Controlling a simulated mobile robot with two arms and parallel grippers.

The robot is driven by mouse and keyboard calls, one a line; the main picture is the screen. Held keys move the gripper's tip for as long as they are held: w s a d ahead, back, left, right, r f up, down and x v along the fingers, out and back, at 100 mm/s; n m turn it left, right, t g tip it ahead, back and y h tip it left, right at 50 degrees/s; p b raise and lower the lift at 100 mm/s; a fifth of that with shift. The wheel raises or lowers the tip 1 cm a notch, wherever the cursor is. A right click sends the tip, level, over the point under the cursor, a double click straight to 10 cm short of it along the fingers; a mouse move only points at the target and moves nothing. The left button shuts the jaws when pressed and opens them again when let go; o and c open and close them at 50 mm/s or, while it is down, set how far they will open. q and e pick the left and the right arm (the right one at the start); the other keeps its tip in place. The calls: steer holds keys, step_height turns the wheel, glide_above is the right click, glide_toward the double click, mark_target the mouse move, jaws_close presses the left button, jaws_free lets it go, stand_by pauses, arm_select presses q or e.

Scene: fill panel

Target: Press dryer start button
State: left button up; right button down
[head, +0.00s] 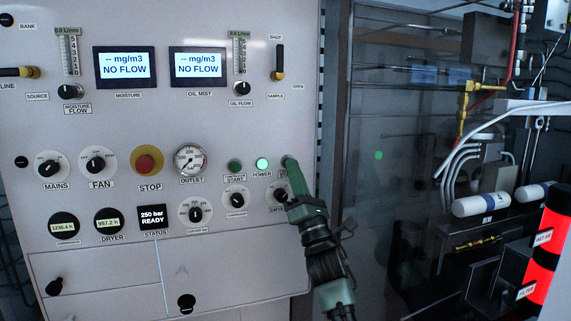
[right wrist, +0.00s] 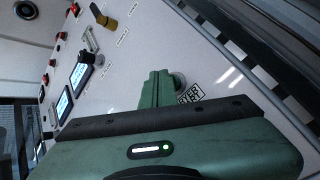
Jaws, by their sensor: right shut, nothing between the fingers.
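The control panel (head: 120,215) fills the left and middle of the head view. My right gripper (head: 293,170) is shut and empty, its tip at the right end of the row of round buttons. A round button (head: 287,160) there is mostly hidden by the fingertips, and its label is largely covered. In the right wrist view, the shut fingers (right wrist: 158,88) stand close beside a grey round button (right wrist: 179,80) with a small label (right wrist: 190,94), too blurred to read surely. I cannot tell whether they touch it. My left gripper is not in view.
A lit POWER lamp (head: 262,164) and a dark green button (head: 235,166) labelled START sit left of the gripper. A red STOP button (head: 146,163) is further left. Knobs (head: 236,199) lie below. Glass and pipework stand to the right of the panel edge.

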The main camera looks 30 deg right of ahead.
steer(key=shift+w, duration=0.2)
steer(key=shift+s, duration=0.2)
stand_by(0.3)
steer(key=shift+s+a, duration=0.15)
steer(key=shift+s, duration=0.55)
steer(key=s, duration=0.2)
steer(key=s+a, duration=0.1)
steer(key=s, duration=0.2)
steer(key=shift+a+p, duration=0.1)
steer(key=shift+p, duration=0.2)
steer(key=shift+w+f, duration=0.1)
stand_by(0.4)
